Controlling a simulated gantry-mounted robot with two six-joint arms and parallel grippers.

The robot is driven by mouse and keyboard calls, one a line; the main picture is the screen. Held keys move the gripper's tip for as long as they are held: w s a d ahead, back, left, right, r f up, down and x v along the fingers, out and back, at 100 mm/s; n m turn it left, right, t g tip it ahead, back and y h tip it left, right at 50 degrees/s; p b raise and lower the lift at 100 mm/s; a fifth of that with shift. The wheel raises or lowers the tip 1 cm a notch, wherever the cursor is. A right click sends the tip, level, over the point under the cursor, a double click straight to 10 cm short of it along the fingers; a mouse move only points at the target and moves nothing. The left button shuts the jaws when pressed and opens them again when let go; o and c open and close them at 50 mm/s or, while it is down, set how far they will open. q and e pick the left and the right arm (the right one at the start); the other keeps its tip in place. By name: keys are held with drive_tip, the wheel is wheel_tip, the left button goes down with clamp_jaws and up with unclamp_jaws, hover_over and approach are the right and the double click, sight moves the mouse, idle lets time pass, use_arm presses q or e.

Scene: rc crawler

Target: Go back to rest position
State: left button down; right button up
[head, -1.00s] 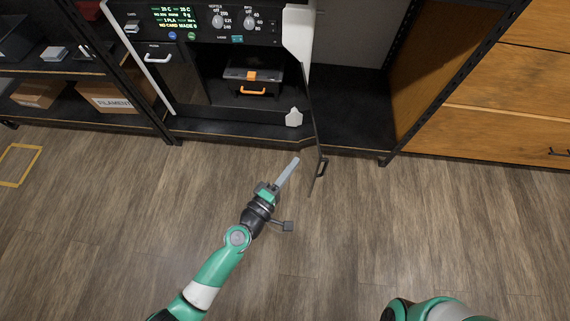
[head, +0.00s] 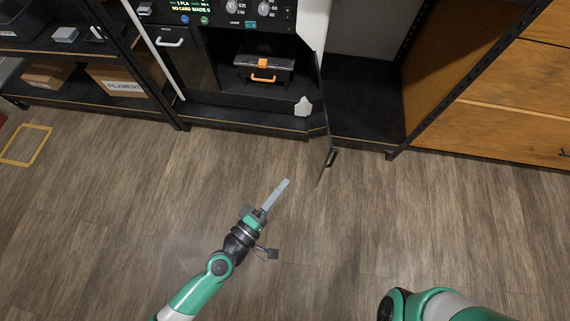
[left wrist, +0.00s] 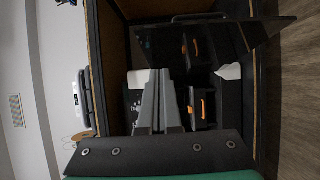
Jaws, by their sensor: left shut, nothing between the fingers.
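My left gripper (head: 276,195) is shut and empty, held over the wooden floor in front of the printer. Its closed fingers also show in the left wrist view (left wrist: 158,95), pointing toward the open cabinet. My right arm shows only as a green and white link at the bottom right of the head view; its gripper is out of the picture. The printer (head: 180,70) has its door (head: 322,115) swung open. A black toolbox with an orange handle (head: 263,72) sits inside the printer's chamber, clear of my gripper.
The open door with its handle (head: 331,158) juts out above and to the right of my left gripper. A shelf with a filament box (head: 122,82) stands at left, and wooden drawers (head: 500,125) at right. The floor (head: 120,200) around my arm is clear.

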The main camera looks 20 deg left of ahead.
use_arm(q)
drive_tip(key=shift+s, duration=0.55)
drive_tip(key=shift+d, duration=0.1)
